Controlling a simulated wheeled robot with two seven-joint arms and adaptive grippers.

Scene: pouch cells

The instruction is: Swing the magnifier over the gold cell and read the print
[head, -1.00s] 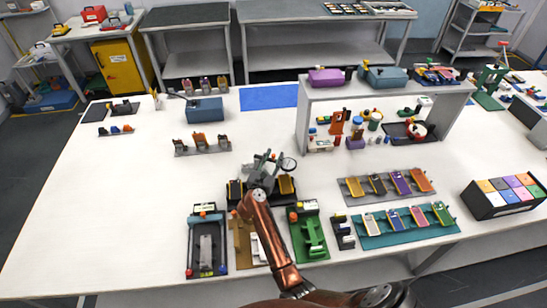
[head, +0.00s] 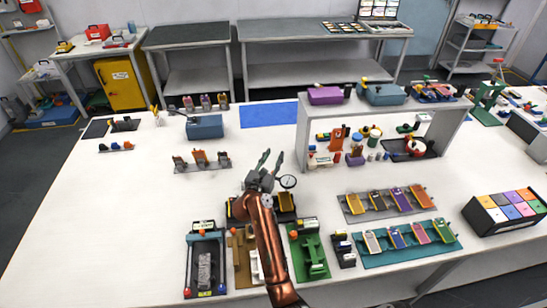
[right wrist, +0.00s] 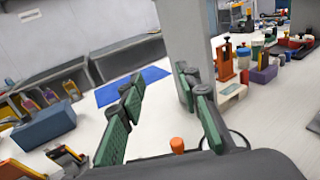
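The magnifier's round dark-rimmed lens (head: 288,181) stands just right of my right gripper, above the dark holder. A gold cell (head: 287,201) lies in that holder, just below the lens in the head view. Its print is too small to read. My right arm hides the middle of the holder. My right gripper (head: 270,160) is open and empty, its fingers pointing away toward the back of the table. In the right wrist view its green-padded fingers (right wrist: 158,108) are spread. Part of the ring (right wrist: 236,142) shows behind the right finger. My left gripper is not in view.
Racks of coloured cells, one grey (head: 352,216) and one teal (head: 376,260), lie to the right. A black stand (head: 206,287) and a green stand (head: 309,258) flank my arm. A white shelf (head: 303,125) rises behind right.

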